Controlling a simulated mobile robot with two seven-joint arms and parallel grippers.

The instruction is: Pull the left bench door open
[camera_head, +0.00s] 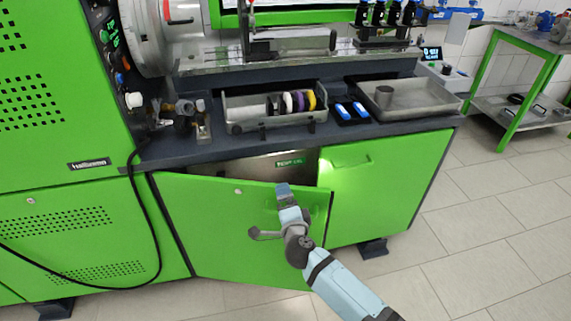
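The green left bench door (225,225) stands partly open. It is swung out from its hinge side on the left, and its free edge is near the right door. A dark gap with a metal surface shows above its top edge. My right arm comes in from the lower right. My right gripper (283,188) is at the door's top edge, right of its middle, overlapping the door in the picture. I cannot make out its fingers or whether they touch the door. My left gripper is not in view.
The right bench door (370,185) is closed, with a handle near its top. The worktop above holds a grey bin (250,125) with coloured rings, a grey tray (410,97) and blue-marked items. A black cable (150,220) hangs at the left. Floor is clear at the right.

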